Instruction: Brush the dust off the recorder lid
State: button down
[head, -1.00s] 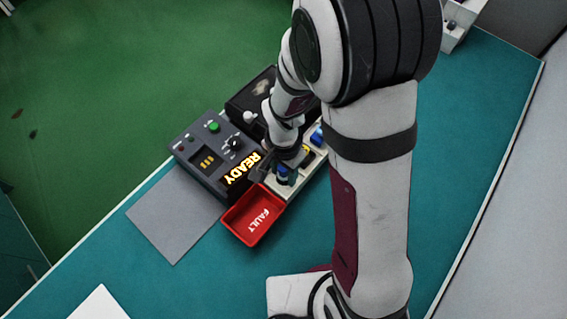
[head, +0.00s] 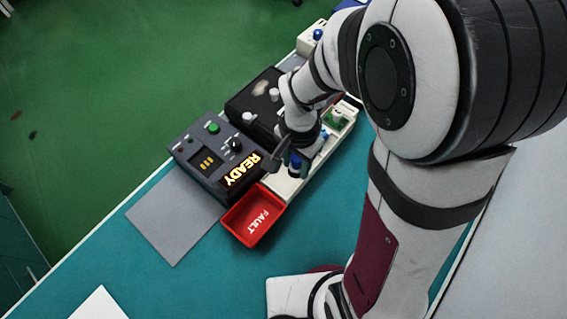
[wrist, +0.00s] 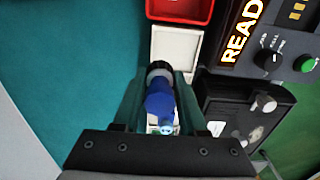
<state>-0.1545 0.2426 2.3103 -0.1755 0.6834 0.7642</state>
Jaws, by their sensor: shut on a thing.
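The recorder is a black box (head: 240,104) behind the grey panel in the head view. A pale dust patch (head: 261,87) lies on its dark lid, near white knobs. In the wrist view the black box (wrist: 226,108) is right of my gripper. My gripper (wrist: 161,112) is shut on a blue-handled thing with a dark collar (wrist: 160,98), which looks like the brush; its far end is hard to make out. In the head view my gripper (head: 291,161) is over the long white tray (head: 283,187), apart from the lid.
The grey panel (head: 197,162) with a lit READY sign and a red FAULT bin (head: 241,229) are left of and below the tray. The tray also holds a green item (head: 337,119). A grey mat (head: 174,215) lies at left. Teal table is free in front.

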jog(key=s+d+r, duration=0.2)
jog(key=d+r, duration=0.3)
jog(key=d, duration=0.3)
jog(key=r, duration=0.1)
send_over(250, 99)
jog(key=shift+w+f, duration=0.1)
jog(key=shift+f, duration=3.05)
jog(key=shift+w+d+f, duration=0.3)
jog(key=shift+w+f, duration=0.05)
jog(key=shift+f, duration=0.2)
jog(key=shift+w+d, duration=2.4)
jog(key=shift+s+a, duration=2.6)
jog(key=shift+s, duration=0.05)
jog(key=shift+s+a+r, duration=0.1)
jog(key=shift+s+a, duration=0.05)
notch_tip(250, 99, up, 8)
jog(key=shift+f, duration=0.2)
